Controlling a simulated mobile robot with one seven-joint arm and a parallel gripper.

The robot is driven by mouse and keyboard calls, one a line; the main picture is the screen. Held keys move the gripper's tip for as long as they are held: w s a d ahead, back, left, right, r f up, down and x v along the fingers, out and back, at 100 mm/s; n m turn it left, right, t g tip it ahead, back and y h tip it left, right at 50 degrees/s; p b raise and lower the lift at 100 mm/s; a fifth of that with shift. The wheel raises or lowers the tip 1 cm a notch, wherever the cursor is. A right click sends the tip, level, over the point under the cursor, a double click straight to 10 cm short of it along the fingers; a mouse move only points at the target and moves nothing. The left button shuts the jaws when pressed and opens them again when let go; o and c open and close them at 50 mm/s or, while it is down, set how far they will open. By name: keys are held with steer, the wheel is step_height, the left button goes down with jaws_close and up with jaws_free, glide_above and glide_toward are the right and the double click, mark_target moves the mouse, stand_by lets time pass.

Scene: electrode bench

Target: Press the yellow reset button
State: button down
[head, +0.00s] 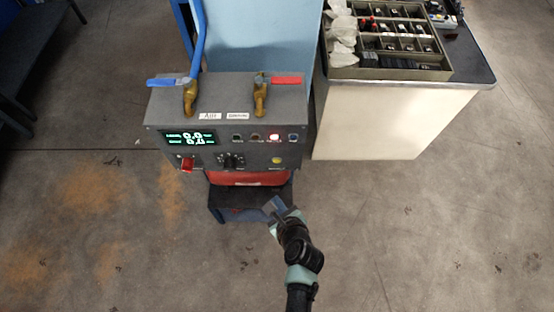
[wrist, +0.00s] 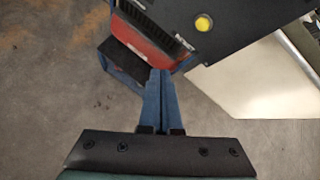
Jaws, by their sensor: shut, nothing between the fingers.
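The yellow reset button (head: 277,160) is a small round knob at the lower right of the dark control box's front panel (head: 215,158). It also shows in the wrist view (wrist: 203,23), up and to the right of my fingertips. My gripper (head: 274,205) is below and in front of the panel in the head view, apart from the button. In the wrist view its two blue fingers (wrist: 158,75) are together, with nothing between them.
A bench (head: 385,115) with a sorting tray (head: 395,72) stands right. Floor in front is open.

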mark_target(277, 161)
steer(key=w+b, duration=0.3)
steer(key=w, duration=0.5)
steer(key=shift+w, duration=0.4)
stand_by(1.7)
steer(key=shift+w, duration=0.4)
steer(key=shift+w, duration=0.4)
stand_by(0.5)
steer(key=shift+r, duration=0.1)
steer(key=shift+s+p, duration=0.3)
steer(key=shift+s, duration=0.5)
steer(key=shift+s, duration=0.1)
